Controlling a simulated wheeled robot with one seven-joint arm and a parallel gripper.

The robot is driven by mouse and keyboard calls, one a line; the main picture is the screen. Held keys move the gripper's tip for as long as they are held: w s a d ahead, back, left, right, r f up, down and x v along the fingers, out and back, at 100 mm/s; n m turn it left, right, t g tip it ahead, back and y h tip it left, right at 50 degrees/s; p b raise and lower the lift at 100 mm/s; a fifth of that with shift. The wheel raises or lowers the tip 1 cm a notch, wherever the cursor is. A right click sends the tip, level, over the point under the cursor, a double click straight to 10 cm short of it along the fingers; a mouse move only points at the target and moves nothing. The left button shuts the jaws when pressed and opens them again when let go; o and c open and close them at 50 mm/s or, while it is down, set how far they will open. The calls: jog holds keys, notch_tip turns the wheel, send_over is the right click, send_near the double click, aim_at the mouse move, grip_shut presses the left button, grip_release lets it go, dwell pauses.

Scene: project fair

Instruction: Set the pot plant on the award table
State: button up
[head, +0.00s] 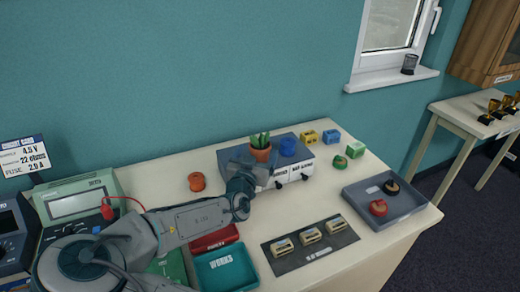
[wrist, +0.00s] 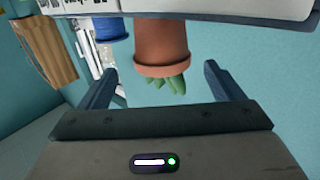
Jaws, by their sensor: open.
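The pot plant, green leaves in a terracotta pot (head: 262,154), stands on the grey-topped box on the worktable. The wrist view is upside down and shows the pot (wrist: 161,42) between and just beyond the fingers. My gripper (head: 262,176) is at the front of the box, close to the pot. In the wrist view my gripper (wrist: 162,78) is open, with a finger on either side of the pot and nothing held. The likely award table (head: 462,112), a pale table bearing gold trophies (head: 497,108), stands at the far right.
Coloured blocks, an orange round piece (head: 196,181), a grey tray (head: 420,212) and a dark mat (head: 284,262) share the worktable. Dark floor (head: 450,225) separates the two tables.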

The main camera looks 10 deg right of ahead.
aim_at(258, 145)
jog(key=shift+p+x, duration=0.8)
jog(key=shift+x, duration=2)
jog(key=shift+a, duration=0.15)
jog(key=shift+r, duration=0.1)
jog(key=c, duration=1.3)
jog(key=shift+o, duration=0.2)
jog(key=shift+r, duration=0.1)
jog(key=shift+r, duration=0.45)
jog(key=r, duration=0.1)
jog(key=r+b, duration=0.1)
jog(key=r, duration=0.1)
jog(key=shift+s+d+r, duration=0.1)
jog(key=shift+d+r, duration=0.05)
jog(key=shift+d, duration=0.2)
jog(key=s+d+r+b, duration=0.1)
jog(key=s+d+r, duration=0.3)
jog(key=d, duration=0.6)
jog(key=shift+d+r, duration=0.15)
jog(key=shift+r, duration=1.1)
